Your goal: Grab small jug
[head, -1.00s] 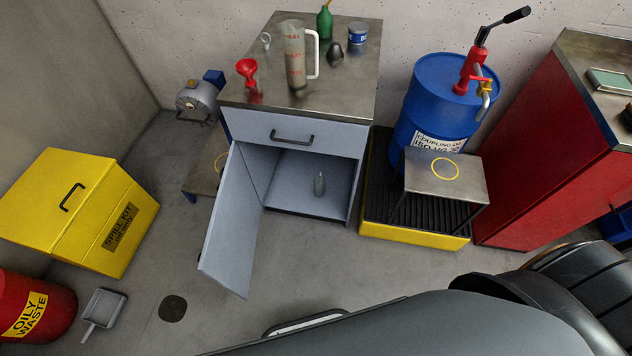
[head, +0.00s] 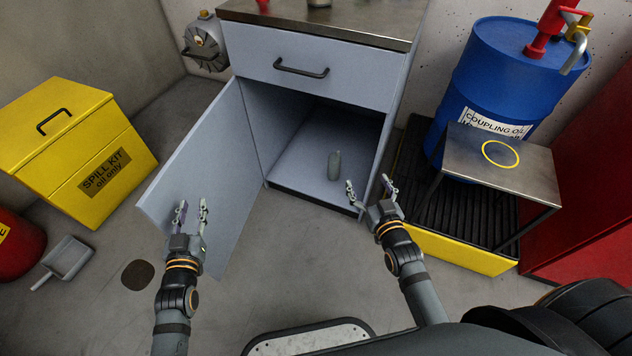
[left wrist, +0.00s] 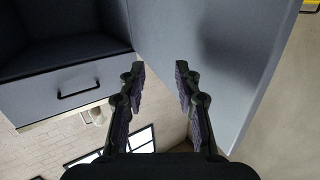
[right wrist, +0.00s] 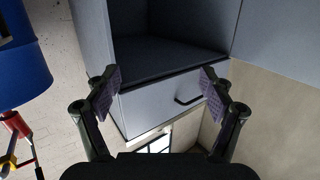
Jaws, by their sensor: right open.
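A small grey bottle-shaped vessel (head: 334,165), the only jug-like thing visible in the head view, stands upright inside the open cabinet (head: 300,180), near its front right. My right gripper (head: 368,185) is open and empty just outside the cabinet's front right edge, close to the vessel but apart from it. It shows open in the right wrist view (right wrist: 158,75), where I cannot make out the vessel. My left gripper (head: 192,205) is open and empty in front of the swung-out cabinet door (head: 195,150); the left wrist view shows its fingers apart (left wrist: 157,75).
A closed drawer (head: 300,68) sits above the cabinet opening. To the right stand a blue drum (head: 500,80), a small metal stand (head: 480,170) and a yellow-edged grate (head: 465,252). A yellow spill kit bin (head: 80,150) and a dustpan (head: 68,257) are at the left.

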